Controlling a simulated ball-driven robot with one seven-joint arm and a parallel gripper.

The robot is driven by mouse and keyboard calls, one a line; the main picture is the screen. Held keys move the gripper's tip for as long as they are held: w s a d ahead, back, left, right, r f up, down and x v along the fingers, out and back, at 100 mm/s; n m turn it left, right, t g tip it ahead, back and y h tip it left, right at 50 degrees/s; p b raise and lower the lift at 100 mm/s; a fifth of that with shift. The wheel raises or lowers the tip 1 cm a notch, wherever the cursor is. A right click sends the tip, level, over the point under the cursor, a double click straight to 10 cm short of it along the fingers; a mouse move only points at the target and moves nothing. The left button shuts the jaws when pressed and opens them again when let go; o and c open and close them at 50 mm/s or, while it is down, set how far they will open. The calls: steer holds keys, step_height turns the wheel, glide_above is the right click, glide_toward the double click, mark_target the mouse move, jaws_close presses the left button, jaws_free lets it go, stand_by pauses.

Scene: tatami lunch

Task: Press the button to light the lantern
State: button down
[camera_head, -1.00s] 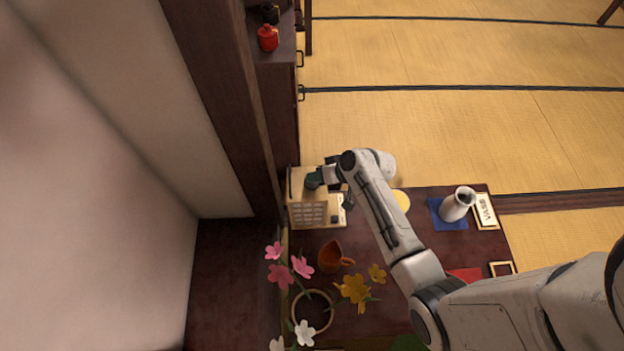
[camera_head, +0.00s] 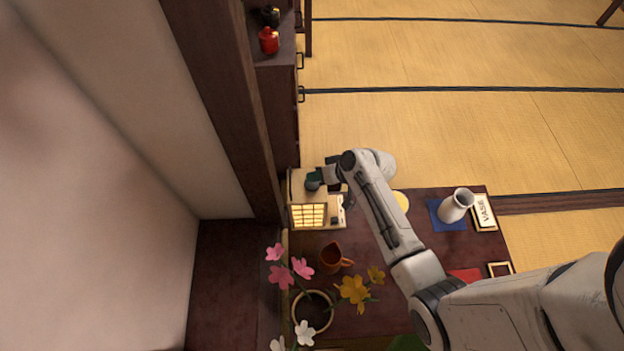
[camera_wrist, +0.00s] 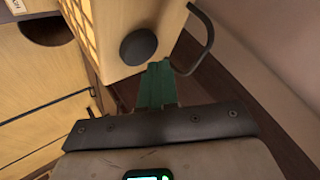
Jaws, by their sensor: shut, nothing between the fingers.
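The lantern (camera_head: 297,183) is a pale wooden box with a latticed panel that glows warm yellow. It stands at the left end of the dark table. In the wrist view the lantern (camera_wrist: 112,60) shows its glowing lattice at the upper left and a round black button (camera_wrist: 138,47) on its plain wooden face. My gripper (camera_head: 314,181) is at the lantern's top end in the head view. Its green fingers (camera_wrist: 156,85) are together and empty, just below the button in the wrist view. I cannot tell whether they touch the lantern.
On the table stand a brown cup (camera_head: 332,257), a pot (camera_head: 314,311) with flowers, and a white vase (camera_head: 456,206) on a blue cloth. A sign (camera_head: 484,212) reads VASE. A dark post (camera_head: 225,85) and wall rise at left. A dark wire handle (camera_wrist: 209,42) projects from the lantern.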

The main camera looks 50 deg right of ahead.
mark_target(316, 184)
step_height(316, 184, up, 6)
steer(key=p, duration=0.5)
stand_by(0.4)
